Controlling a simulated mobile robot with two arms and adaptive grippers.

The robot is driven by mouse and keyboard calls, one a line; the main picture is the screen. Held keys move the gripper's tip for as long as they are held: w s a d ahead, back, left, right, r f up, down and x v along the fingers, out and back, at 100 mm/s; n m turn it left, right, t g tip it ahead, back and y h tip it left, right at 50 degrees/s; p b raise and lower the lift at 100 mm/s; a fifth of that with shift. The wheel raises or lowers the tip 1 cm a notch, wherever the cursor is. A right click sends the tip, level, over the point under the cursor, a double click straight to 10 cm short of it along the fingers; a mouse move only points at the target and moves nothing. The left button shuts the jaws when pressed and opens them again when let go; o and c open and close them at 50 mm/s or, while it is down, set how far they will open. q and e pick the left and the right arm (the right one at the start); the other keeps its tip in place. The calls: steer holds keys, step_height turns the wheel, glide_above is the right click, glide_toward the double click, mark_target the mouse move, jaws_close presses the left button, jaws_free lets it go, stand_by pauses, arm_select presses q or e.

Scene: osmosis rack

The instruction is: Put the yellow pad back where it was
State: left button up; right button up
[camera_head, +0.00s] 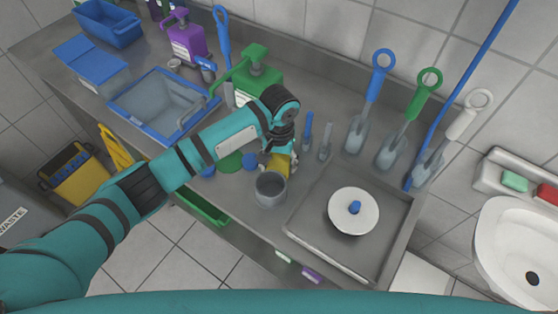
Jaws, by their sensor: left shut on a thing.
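The yellow pad (279,164) is at the fingertips of my left gripper (280,158), just behind a grey cup. My left arm reaches in from the left across the metal counter, with the gripper pointing down. The gripper is shut on the pad and hides part of it. I cannot tell whether the pad touches the counter. The grey cup (270,190) stands open and upright in front of the gripper. A green round pad (230,162) and a blue round pad (250,160) lie left of the gripper. My right gripper is not in view.
A metal tray (300,236) with a white lidded pot (354,210) is to the right. Several scoops (372,100) lean at the wall. A green pump bottle (258,78) stands behind my arm. A blue-rimmed basin (160,100) is left. A sink (520,250) is far right.

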mark_target(280, 162)
arm_select(q)
steer(key=o, duration=0.9)
steer(key=shift+f, duration=0.15)
steer(key=shift+c, duration=0.2)
steer(key=shift+o, duration=0.9)
steer(key=shift+w, duration=0.1)
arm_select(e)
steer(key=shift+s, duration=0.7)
arm_select(q)
step_height(280, 162, up, 12)
steer(key=b, duration=0.2)
steer(key=shift+r, duration=0.2)
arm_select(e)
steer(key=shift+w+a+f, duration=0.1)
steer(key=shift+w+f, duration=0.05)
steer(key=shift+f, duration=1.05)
